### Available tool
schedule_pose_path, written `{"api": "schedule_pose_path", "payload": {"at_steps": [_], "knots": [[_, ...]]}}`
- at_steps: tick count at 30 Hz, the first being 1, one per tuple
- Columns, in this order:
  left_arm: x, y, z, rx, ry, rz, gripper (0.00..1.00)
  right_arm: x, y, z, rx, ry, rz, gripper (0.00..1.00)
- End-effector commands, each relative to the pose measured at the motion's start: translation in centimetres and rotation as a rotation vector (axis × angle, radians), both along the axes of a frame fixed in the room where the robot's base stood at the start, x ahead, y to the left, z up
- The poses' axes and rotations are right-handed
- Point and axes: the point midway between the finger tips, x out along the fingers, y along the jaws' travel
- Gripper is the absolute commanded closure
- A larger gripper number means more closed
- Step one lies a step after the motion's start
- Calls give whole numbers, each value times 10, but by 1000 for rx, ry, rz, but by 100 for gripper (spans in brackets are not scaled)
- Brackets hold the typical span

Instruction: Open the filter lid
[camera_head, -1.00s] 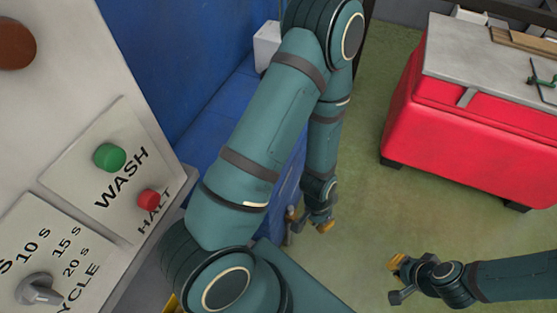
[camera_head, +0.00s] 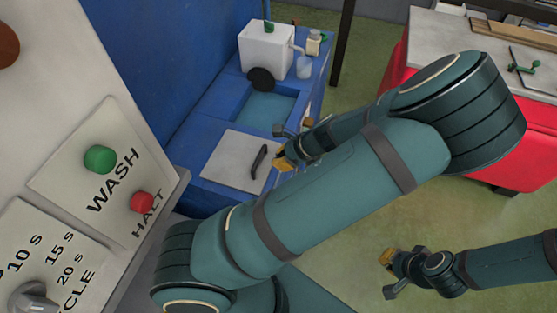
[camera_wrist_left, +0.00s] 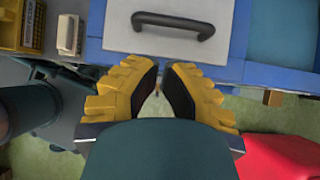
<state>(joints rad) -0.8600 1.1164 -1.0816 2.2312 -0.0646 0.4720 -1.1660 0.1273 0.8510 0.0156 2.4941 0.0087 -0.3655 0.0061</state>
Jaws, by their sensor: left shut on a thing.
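The filter lid (camera_head: 232,165) is a pale grey plate with a black bar handle (camera_head: 259,162), lying on the blue bench. It also shows in the left wrist view (camera_wrist_left: 122,33), with its handle (camera_wrist_left: 173,22) beyond my fingertips. My left gripper (camera_head: 281,147) is at the lid's right edge in the head view. In the left wrist view its yellow, black-padded fingers (camera_wrist_left: 165,70) are close together at the lid's near edge, shut on it; the exact contact is hard to see. My right gripper (camera_head: 388,275) is open and empty above the green floor.
A blue basin (camera_head: 268,108) and a white box (camera_head: 266,48) with small jars stand behind the lid. The control panel with WASH (camera_head: 100,159) and HALT (camera_head: 142,201) buttons is at left. A red cabinet (camera_head: 400,68) is at right, with floor between.

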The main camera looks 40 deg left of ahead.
Motion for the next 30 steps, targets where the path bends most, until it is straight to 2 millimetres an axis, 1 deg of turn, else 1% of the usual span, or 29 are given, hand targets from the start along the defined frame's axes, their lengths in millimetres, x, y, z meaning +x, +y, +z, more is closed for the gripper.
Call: {"api": "schedule_pose_path", "payload": {"at_steps": [1,6,12,18,30], "knots": [[-3,6,-10,2,3,3,100,-1,0,-5,0,2,2,100],[-9,23,-35,0,2,4,100,-4,1,-12,2,8,6,100],[-13,38,-56,-1,1,3,100,-6,1,-18,3,13,10,100],[-15,44,-63,-2,0,2,100,-7,1,-20,4,15,11,100],[-15,45,-62,-6,-2,1,100,-6,1,-19,4,15,11,100]]}}
